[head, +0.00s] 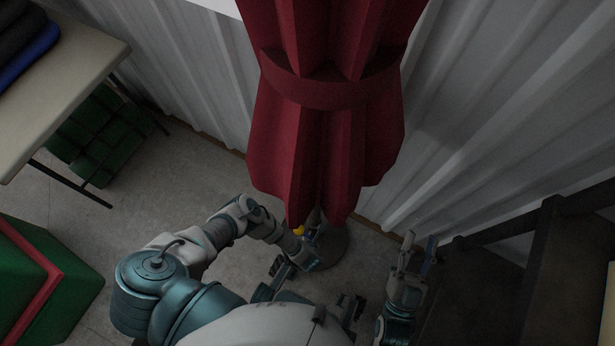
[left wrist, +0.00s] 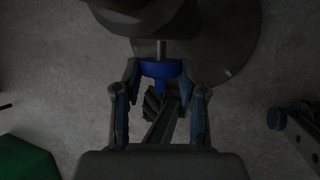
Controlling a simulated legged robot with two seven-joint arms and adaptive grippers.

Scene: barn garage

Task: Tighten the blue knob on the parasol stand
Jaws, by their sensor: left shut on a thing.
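A closed red parasol (head: 325,125) hangs over the middle of the head view. Its round grey stand (head: 335,246) is on the floor below, partly hidden by the parasol and my left arm. In the left wrist view the blue knob (left wrist: 161,69) sits on a metal shaft at the stand (left wrist: 236,48). My left gripper (left wrist: 160,78) has one finger on each side of the knob and is shut on it. In the head view my left gripper (head: 304,256) is low beside the stand. My right gripper (head: 418,246) is open and empty, to the right of the stand.
A corrugated wall (head: 480,110) stands close behind the parasol. Dark wooden steps or a frame (head: 535,260) stand at the right. A table (head: 75,75) is at upper left, and a green and red box (head: 60,270) at lower left. Floor between is clear.

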